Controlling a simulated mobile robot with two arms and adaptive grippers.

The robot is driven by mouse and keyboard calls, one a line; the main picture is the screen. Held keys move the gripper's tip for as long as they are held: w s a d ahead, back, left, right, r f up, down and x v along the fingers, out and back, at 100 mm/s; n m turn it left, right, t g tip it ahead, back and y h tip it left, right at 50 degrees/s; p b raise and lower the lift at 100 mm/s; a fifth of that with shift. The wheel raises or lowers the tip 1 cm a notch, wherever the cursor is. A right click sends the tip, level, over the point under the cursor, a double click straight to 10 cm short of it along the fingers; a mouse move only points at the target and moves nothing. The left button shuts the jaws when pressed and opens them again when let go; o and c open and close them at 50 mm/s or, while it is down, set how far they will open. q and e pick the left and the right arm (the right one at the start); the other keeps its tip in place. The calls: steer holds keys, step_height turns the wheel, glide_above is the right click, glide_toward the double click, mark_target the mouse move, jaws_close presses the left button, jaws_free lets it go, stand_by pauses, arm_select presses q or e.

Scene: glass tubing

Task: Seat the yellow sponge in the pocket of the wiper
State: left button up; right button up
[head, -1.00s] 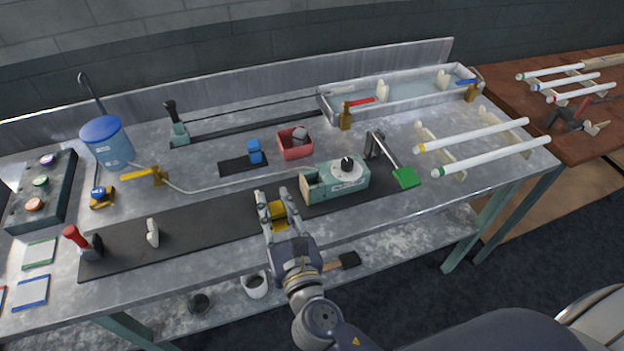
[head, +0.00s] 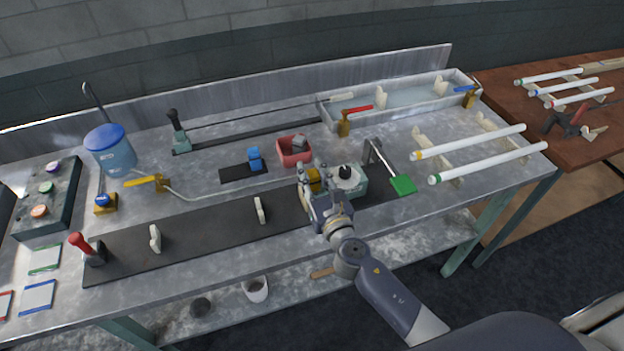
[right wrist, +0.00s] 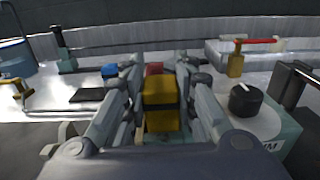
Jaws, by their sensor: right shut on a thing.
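My right gripper (head: 313,184) is shut on the yellow sponge (right wrist: 160,104), a small block with a dark band across it. The sponge also shows between the fingers in the head view (head: 314,178). The gripper holds it at the left end of a teal box (head: 356,184) with a black knob on a white dial. This box also shows at the right in the wrist view (right wrist: 283,138). The box's open left end is hidden behind my gripper, so I cannot tell whether the sponge is inside it or above it. No part is clearly marked as the wiper. My left gripper is out of view.
A black mat (head: 205,234) runs along the front, with white uprights (head: 260,210) on it. A red bin (head: 294,152) stands behind the gripper. A green paddle (head: 403,185) and glass tubes (head: 490,164) lie to the right.

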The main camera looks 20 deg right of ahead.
steer(key=shift+f, duration=0.85)
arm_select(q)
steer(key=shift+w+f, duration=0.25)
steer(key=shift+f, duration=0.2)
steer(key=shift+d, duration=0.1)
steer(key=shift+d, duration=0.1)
arm_select(e)
steer(key=shift+f+b, duration=0.15)
steer(key=shift+b, duration=0.2)
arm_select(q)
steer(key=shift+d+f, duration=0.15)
arm_select(e)
steer(key=o, duration=0.9)
steer(key=shift+c, duration=0.2)
